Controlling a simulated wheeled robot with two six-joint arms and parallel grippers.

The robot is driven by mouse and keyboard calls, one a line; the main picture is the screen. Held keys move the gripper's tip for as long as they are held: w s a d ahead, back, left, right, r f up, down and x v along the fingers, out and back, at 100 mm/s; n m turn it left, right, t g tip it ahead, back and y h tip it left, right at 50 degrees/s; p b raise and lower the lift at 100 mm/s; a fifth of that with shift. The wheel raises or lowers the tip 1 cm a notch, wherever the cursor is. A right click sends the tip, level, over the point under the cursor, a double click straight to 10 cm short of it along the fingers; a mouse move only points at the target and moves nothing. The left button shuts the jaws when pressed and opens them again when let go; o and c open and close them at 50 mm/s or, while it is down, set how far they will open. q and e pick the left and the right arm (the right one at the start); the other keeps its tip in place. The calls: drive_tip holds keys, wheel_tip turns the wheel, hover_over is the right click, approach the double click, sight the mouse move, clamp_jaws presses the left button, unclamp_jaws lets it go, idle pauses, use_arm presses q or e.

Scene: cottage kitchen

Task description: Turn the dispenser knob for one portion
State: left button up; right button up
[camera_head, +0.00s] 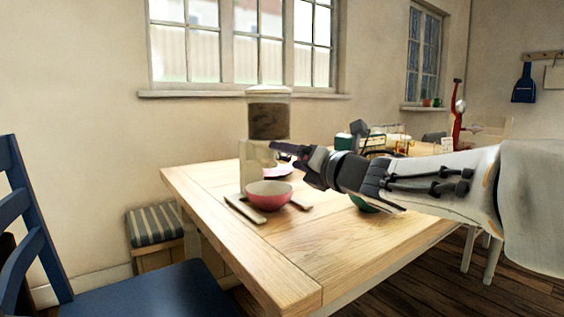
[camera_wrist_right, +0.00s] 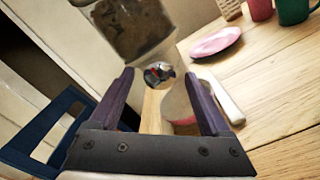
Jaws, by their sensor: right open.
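The dispenser (camera_head: 268,118) stands on the table, with a clear hopper of brown contents above a cream body; its hopper shows in the right wrist view (camera_wrist_right: 135,25). Its round shiny knob (camera_wrist_right: 159,73) shows between my right fingertips in the wrist view. In the head view the knob is hidden by my gripper. My right gripper (camera_head: 283,152) is open in front of the dispenser body, its fingers (camera_wrist_right: 159,78) on either side of the knob in the picture; I cannot tell whether they touch it. A pink bowl (camera_head: 269,195) sits below, partly behind a finger in the wrist view (camera_wrist_right: 177,106).
Pale cutlery or strips (camera_head: 244,209) lie beside the bowl. A pink plate (camera_wrist_right: 215,41), a pink mug (camera_wrist_right: 260,9) and a green mug (camera_wrist_right: 293,10) stand on the wooden table (camera_head: 290,245). A blue chair (camera_head: 150,292) stands at the near left. The table's front is clear.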

clamp_jaws()
